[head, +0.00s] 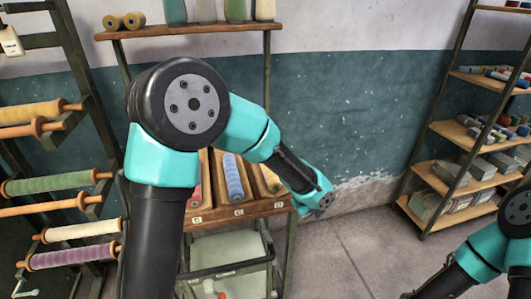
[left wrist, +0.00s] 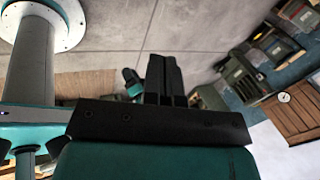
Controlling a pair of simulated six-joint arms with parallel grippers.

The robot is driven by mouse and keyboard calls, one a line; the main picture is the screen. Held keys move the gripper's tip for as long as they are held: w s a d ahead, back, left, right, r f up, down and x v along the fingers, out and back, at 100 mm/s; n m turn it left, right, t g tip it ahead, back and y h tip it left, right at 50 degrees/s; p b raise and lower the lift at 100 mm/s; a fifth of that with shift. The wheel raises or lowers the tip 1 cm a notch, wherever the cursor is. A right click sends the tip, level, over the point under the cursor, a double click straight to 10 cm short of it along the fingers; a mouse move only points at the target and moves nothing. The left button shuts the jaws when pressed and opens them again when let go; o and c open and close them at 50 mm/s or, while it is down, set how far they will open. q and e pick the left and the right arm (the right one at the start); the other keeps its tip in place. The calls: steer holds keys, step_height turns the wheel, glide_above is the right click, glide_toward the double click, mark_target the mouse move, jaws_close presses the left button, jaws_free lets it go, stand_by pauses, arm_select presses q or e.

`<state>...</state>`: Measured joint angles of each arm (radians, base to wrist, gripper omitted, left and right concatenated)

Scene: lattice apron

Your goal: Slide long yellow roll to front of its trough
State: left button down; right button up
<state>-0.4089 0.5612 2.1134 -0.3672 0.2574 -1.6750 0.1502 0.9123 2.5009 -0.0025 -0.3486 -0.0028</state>
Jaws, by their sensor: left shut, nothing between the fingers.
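A wooden trough rack (head: 250,208) with labelled slots stands behind my left arm. A pink roll (head: 197,172) and a blue roll (head: 234,178) lie in two of its troughs. A tan-yellow roll (head: 269,177) lies in the trough at the right, partly hidden by my left forearm; its full length cannot be told. My left gripper (left wrist: 164,62) shows in the left wrist view with its fingers together and empty, over bare floor. In the head view my left wrist ends right of the rack and its fingers are hidden. My right arm enters at lower right, its gripper out of frame.
A left rack holds several rolls, including a yellow one (head: 32,113) and a green one (head: 52,183). A shelf (head: 190,30) with bottles stands above the troughs, and a bin (head: 225,247) below. Shelving (head: 455,172) stands at right. The floor (head: 355,245) between is clear.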

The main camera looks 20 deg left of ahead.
arm_select(q)
steer(key=a+r+m+g+y, duration=0.1)
steer(key=a+r+y, duration=0.3)
steer(key=a, duration=0.6)
steer(key=shift+r+m+y, duration=0.25)
steer(key=shift+m+y, duration=0.25)
